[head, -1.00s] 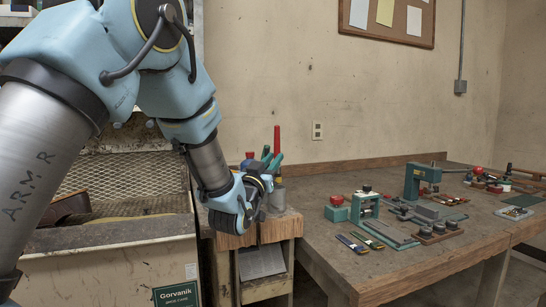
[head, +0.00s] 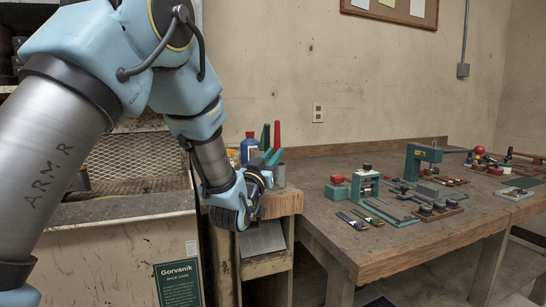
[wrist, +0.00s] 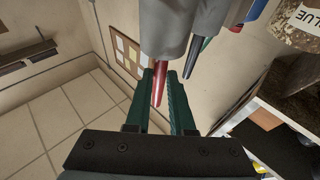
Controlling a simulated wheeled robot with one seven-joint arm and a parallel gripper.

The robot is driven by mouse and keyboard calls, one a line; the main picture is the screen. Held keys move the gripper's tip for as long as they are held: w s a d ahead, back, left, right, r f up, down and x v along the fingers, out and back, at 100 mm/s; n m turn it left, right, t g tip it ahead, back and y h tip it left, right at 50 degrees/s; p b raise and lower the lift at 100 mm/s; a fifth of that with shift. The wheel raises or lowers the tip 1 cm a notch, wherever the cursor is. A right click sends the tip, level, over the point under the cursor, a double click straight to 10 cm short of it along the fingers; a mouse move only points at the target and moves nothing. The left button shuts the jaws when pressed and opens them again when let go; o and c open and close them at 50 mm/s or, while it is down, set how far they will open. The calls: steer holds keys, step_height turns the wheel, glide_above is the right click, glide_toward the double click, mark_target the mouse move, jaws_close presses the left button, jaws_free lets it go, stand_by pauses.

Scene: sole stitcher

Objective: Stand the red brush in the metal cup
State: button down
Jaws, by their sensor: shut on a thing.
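The red brush (head: 277,133) stands roughly upright at the small wooden stand, its red handle pointing up. My gripper (head: 275,157) is shut on it from the left. In the wrist view, which looks inverted, the red brush (wrist: 159,85) lies between my green fingers (wrist: 160,105). The metal cup (head: 279,175) is a grey cylinder on the stand, just below my fingers. In the wrist view the red brush runs into line with the grey cup (wrist: 166,35). The brush's lower end is hidden, so I cannot see how deep it sits.
A dark green handle (head: 265,137) rises close to the brush's left. A blue bottle (head: 249,148) stands behind my gripper. A glue jar (wrist: 298,25) is close by in the wrist view. The workbench (head: 330,240) with its stitching tools lies to the right.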

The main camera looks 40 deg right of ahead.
steer(key=c, duration=0.7)
jaws_free()
steer(key=shift+f, duration=0.1)
steer(key=b+v, duration=0.3)
steer(key=v, duration=0.7)
steer(key=shift+s+a, duration=0.15)
steer(key=shift+a, duration=0.2)
